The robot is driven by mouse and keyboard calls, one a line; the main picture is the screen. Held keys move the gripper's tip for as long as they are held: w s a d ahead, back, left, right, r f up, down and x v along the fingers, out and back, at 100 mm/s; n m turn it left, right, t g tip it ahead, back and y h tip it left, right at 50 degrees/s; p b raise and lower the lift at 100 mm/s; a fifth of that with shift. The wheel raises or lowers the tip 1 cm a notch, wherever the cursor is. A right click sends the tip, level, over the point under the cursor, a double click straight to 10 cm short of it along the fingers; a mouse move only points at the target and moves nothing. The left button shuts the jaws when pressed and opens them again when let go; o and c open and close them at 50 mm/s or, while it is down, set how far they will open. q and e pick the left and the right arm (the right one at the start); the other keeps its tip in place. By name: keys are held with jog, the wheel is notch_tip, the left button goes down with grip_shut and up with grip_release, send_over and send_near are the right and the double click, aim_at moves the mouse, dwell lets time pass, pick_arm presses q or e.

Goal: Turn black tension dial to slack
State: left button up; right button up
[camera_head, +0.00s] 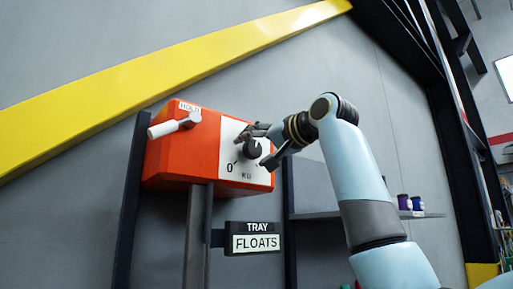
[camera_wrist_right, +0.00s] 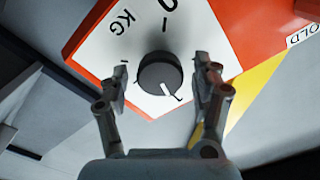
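The black tension dial (camera_head: 252,149) sits on a white face on the front of an orange box (camera_head: 185,157). In the right wrist view the dial (camera_wrist_right: 160,73) is round, with a white pointer line aimed toward the lower right of that picture. Tick marks and the letters KG are printed around it. My right gripper (camera_head: 262,148) is at the dial, and in the right wrist view (camera_wrist_right: 160,85) its two fingers are spread on either side of the dial. A gap shows between each finger and the dial. My left gripper is not in view.
A white lever (camera_head: 172,125) under a HOLD label sticks out of the box's upper left. A TRAY FLOATS sign (camera_head: 254,238) hangs below on a dark post. A shelf (camera_head: 320,215) with small containers (camera_head: 404,202) stands behind my right arm.

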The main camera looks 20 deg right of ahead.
jog(key=c, duration=1)
jog(key=shift+o, duration=0.2)
